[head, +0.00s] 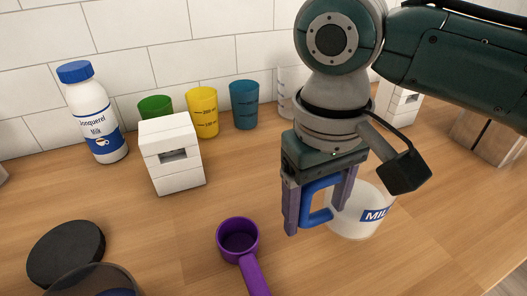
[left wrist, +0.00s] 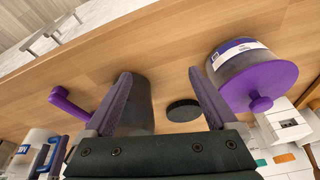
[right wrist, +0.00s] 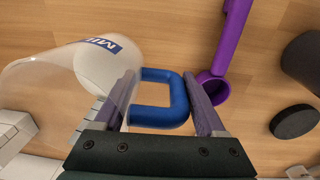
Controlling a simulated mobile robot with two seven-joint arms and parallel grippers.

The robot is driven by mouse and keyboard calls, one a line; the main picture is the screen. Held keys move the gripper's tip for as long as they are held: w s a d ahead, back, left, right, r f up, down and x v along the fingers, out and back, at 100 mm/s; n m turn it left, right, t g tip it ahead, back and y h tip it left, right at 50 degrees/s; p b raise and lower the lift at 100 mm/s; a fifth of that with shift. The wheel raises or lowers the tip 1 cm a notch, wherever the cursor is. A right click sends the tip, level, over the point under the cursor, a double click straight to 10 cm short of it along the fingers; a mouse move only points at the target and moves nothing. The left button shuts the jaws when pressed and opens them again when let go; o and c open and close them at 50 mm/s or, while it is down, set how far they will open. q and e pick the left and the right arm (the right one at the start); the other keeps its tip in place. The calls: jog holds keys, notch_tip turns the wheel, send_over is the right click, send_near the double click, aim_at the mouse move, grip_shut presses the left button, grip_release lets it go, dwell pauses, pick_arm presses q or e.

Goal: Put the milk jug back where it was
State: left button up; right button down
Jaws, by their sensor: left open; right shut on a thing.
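The milk jug (head: 352,224) is a clear white jug with a blue handle and a blue label reading "MIL". In the head view it is right of the middle, upright or nearly so; I cannot tell whether its base touches the counter. My right gripper (head: 318,208) is shut on its blue handle. In the right wrist view the handle (right wrist: 160,118) lies between the fingers and the jug body (right wrist: 60,85) is at the left. My left gripper (left wrist: 157,80) is open and empty in the left wrist view; it is not in the head view.
A purple scoop (head: 240,242) lies left of the jug. A white box (head: 170,160), a milk bottle (head: 92,115) and coloured cups (head: 203,110) stand towards the back. A black disc (head: 65,252) lies at the left. A purple-lidded jar (left wrist: 255,80) shows in the left wrist view.

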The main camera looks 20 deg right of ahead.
pick_arm(q)
jog(key=shift+d+f+b, duration=0.2)
jog(key=shift+f+b, duration=0.2)
pick_arm(e)
jog(key=shift+f, duration=2.1)
jog(key=shift+f, duration=0.1)
grip_release()
jog(key=shift+f, duration=0.1)
jog(key=r, duration=0.3)
jog(key=r+p, duration=0.1)
jog(key=r, duration=0.3)
jog(key=r+p, duration=0.1)
jog(key=r, duration=0.3)
jog(key=shift+a, duration=0.25)
jog(key=shift+r, duration=0.45)
jog(key=shift+s+a, duration=0.2)
jog(key=s+a+f+n+t+y, duration=0.2)
jog(key=s+a+f+y, duration=0.1)
jog(key=s+a+f, duration=0.3)
pick_arm(q)
notch_tip(320, 180, up, 2)
jog(key=shift+a, duration=0.15)
pick_arm(e)
jog(key=s+d+m+t+h, duration=0.1)
jog(key=s+d+h, duration=0.1)
jog(key=s+d, duration=0.7)
jog(key=shift+d+r, duration=0.25)
jog(key=shift+d, duration=0.45)
